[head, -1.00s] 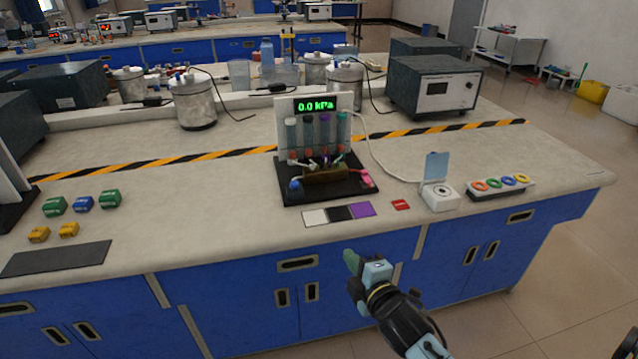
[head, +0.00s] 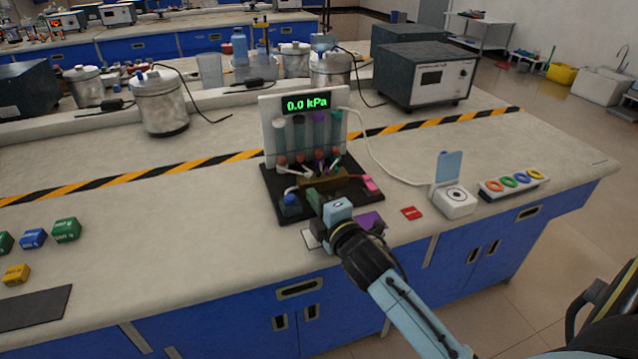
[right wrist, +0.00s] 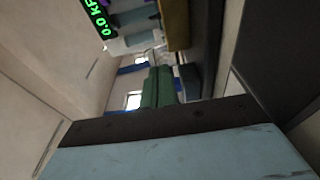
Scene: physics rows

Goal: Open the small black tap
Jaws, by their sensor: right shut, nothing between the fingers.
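A black stand (head: 268,184) on the bench carries a brown block (head: 322,181) with several small coloured taps along it, below tubes with white, black, purple and green caps. The small black tap is too small to make out clearly among them. My right gripper (head: 313,197) is shut and empty, its green fingers over the front edge of the stand, just in front of the block. In the right wrist view its green fingers (right wrist: 157,87) are together, with part of the brown block (right wrist: 175,22) beyond them. My left gripper is not in view.
The display (head: 305,103) reads 0.0 kPa. A blue knob (head: 290,203) sits at the stand's left front and a pink piece (head: 370,184) at its right. Colour cards, partly covered by my arm, lie in front. A white box (head: 456,201) stands to the right.

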